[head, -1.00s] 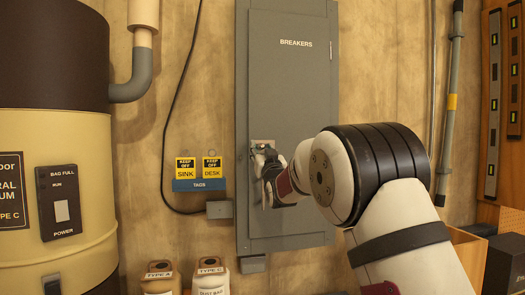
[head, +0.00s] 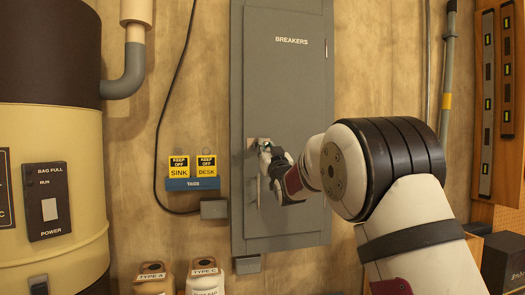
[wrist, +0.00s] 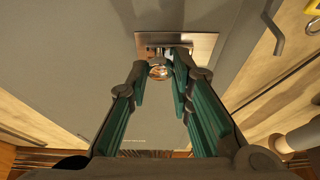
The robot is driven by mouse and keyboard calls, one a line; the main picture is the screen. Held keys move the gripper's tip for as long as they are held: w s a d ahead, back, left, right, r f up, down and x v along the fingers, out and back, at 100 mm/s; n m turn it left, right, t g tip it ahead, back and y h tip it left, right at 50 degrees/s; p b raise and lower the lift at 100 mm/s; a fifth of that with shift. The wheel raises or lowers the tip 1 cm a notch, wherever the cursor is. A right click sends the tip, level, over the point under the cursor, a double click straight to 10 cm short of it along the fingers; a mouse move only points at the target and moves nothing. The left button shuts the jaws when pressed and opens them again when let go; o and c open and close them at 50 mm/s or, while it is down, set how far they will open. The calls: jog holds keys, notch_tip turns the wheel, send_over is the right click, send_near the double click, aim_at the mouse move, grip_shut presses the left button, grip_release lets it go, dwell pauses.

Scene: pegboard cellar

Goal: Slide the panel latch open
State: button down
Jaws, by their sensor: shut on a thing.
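The panel latch is a small pale metal plate (head: 252,143) with a round knob, on the left side of the grey breaker panel door (head: 290,100). In the wrist view the plate (wrist: 205,42) shows beyond the fingers, and the shiny knob (wrist: 159,72) sits between the fingertips, off the plate's middle. My gripper (head: 266,155) is at the latch, reaching in from the right. In the wrist view my gripper (wrist: 161,80) is closed around the knob with its teal-padded fingers. The fingers partly hide the latch in the head view.
Yellow keep-off tags (head: 192,166) on a blue holder hang left of the panel, above a grey box (head: 214,208) with a cable. A large cream drum (head: 60,160) stands at the left. Bottles (head: 205,275) stand below. Conduits and levels line the right wall.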

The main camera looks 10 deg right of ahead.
jog(key=c, duration=1.4)
grip_release()
jog(key=shift+d, duration=0.25)
jog(key=shift+c, duration=0.2)
jog(key=shift+s, duration=0.1)
jog(key=v, duration=1.1)
jog(key=shift+s+f, duration=0.25)
jog(key=shift+s, duration=0.1)
jog(key=s+a+f+g, duration=0.1)
jog(key=s+f+g, duration=0.4)
jog(key=s, duration=0.9)
jog(key=s+a+f+g, duration=0.1)
jog(key=s+f+g, duration=0.5)
jog(key=s, duration=0.9)
jog(key=s+a+f+g, duration=0.1)
jog(key=s+f+g, duration=0.5)
jog(key=s, duration=0.9)
notch_tip(320, 180, down, 2)
jog(key=shift+s+a+f, duration=0.15)
jog(key=shift+a+f, duration=0.05)
jog(key=shift+a, duration=0.15)
